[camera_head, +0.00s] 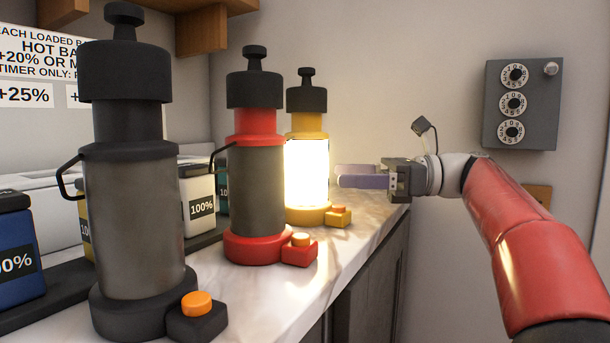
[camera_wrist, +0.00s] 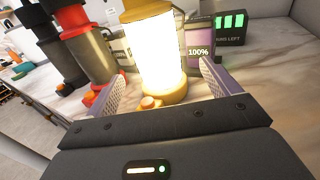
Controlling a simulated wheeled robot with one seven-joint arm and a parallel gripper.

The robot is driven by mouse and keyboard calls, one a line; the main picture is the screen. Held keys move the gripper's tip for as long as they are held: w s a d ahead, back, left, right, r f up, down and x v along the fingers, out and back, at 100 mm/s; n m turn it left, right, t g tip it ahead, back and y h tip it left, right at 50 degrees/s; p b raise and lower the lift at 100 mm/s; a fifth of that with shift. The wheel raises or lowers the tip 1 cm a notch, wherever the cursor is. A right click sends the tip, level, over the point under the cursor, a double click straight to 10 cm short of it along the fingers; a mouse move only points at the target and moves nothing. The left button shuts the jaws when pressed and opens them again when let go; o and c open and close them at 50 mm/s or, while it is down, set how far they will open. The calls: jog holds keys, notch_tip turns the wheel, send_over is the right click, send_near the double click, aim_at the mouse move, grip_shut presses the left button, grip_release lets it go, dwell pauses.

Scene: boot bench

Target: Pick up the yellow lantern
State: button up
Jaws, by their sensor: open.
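The yellow lantern (camera_head: 307,150) stands upright and lit on the marble counter, the farthest of three lanterns in the head view. It has a dark cap, a yellow base and an orange button on a small yellow block in front. My gripper (camera_head: 340,178) is just right of its glowing middle, with fingers level. In the wrist view the lantern (camera_wrist: 157,50) rises between the two open fingers of my gripper (camera_wrist: 163,85), and nothing is gripped. The lantern's top is cut off in that view. I cannot tell whether either finger touches it.
A red lantern (camera_head: 255,180) and a black lantern (camera_head: 130,200) stand nearer on the counter (camera_head: 265,295). Labelled batteries (camera_head: 198,200) line the back. A purple battery (camera_wrist: 199,45) and a green-lit display (camera_wrist: 231,25) are behind the yellow lantern. A grey dial box (camera_head: 522,103) hangs on the wall.

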aim_at(307, 174)
jog(key=shift+w+a, duration=0.2)
jog(key=shift+a, duration=0.1)
jog(key=a+b, duration=0.1)
jog(key=a, duration=0.6)
jog(key=shift+b, duration=0.3)
jog(key=shift+r, duration=0.1)
jog(key=c, duration=1.5)
